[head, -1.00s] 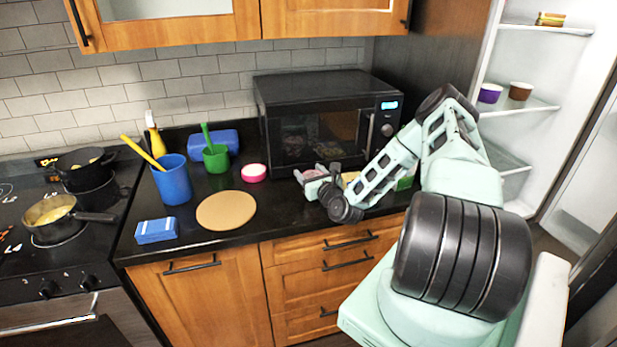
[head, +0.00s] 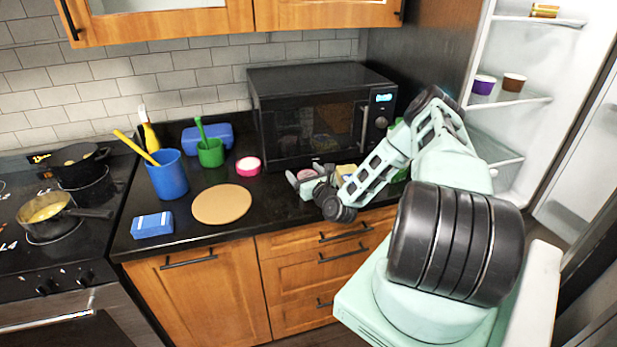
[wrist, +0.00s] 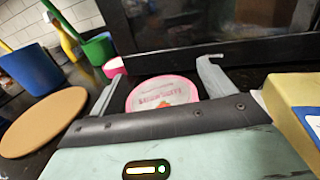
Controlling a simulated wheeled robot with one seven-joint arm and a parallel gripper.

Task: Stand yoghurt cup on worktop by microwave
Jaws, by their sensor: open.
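The yoghurt cup, pink with a printed pale lid, shows in the wrist view (wrist: 163,93) between the two fingers of my gripper (wrist: 164,78). The fingers are open, one on each side of it. The lid faces up, and the cup's lower part is hidden by my gripper. In the head view the cup (head: 306,173) is a small pink patch at my gripper (head: 305,178), just in front of the microwave (head: 320,115). The black worktop (head: 205,238) lies beneath. Whether a finger touches the cup is unclear.
A pink, white-topped tub (head: 248,166) stands left of my gripper. A tan round board (head: 222,204), blue cup (head: 168,178) and green cup (head: 211,154) are further left. A yellow-and-cream box (wrist: 292,105) sits close on the right. Purple and brown cups (head: 514,82) stand on a fridge shelf.

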